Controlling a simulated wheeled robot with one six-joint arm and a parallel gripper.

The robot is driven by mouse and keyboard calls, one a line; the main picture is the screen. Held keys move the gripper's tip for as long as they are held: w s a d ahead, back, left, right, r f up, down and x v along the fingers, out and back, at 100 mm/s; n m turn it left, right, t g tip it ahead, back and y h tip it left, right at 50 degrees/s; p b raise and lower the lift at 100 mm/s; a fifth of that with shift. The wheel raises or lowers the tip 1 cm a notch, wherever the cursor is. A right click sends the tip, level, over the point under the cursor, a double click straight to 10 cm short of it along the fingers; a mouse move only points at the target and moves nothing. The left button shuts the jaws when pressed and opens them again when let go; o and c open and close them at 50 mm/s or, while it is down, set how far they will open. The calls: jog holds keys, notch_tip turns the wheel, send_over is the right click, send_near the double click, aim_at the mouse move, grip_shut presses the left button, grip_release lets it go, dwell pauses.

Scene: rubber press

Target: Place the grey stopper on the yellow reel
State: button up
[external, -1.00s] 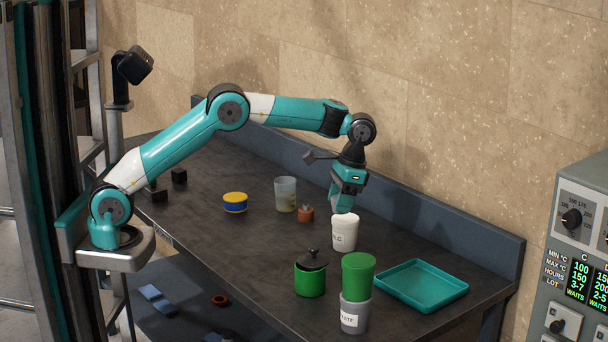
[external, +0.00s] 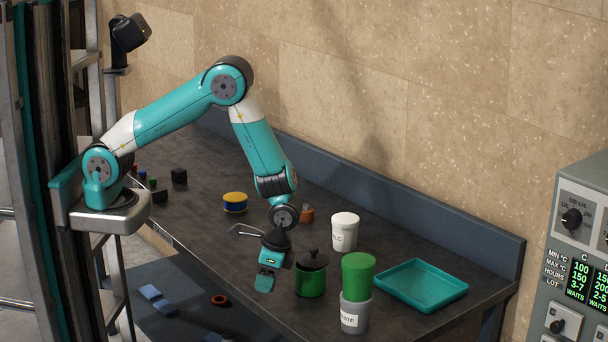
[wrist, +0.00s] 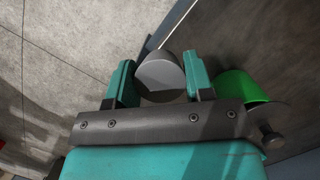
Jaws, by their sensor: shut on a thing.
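The grey stopper (wrist: 160,76), with a rounded grey face, is held between the two teal fingers of my gripper (wrist: 161,84) in the wrist view. In the external view my gripper (external: 265,284) points down near the bench's front edge, left of the green pot; I cannot make out the stopper there. The yellow reel (external: 235,198), yellow on top with a blue band, stands on the bench behind and to the left of my gripper, clear of it.
A green pot with a black knobbed lid (external: 310,279) stands close right of my gripper. A green cup (external: 358,270) on a grey one, a white tub (external: 345,233) and a teal tray (external: 424,287) are farther right. An orange-brown piece (external: 307,213) is behind my arm.

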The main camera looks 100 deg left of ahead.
jog(key=shift+s, duration=0.8)
jog(key=w+a+r+b, duration=0.1)
jog(key=w+a, duration=0.2)
jog(key=a, duration=0.4)
jog(key=w+a+r, duration=0.2)
jog(key=a, duration=0.6)
jog(key=s+a+r+b, duration=0.1)
jog(key=s+a+r, duration=0.2)
jog(key=a, duration=0.9)
jog(key=s+a+r+b, duration=0.1)
jog(key=s+a+r, duration=0.2)
jog(key=a, duration=1)
jog(key=s+a+r+b, duration=0.1)
jog(key=s+a+r, duration=0.3)
jog(key=s+a, duration=0.4)
jog(key=s+a+r+b, duration=0.1)
jog(key=s+a+r, duration=0.45)
jog(key=s, duration=0.55)
jog(key=b, duration=0.4)
send_over(227, 199)
notch_tip(227, 199, down, 16)
jog(key=shift+r, duration=0.15)
jog(key=shift+f+p, duration=0.55)
jog(key=shift+f, duration=1.9)
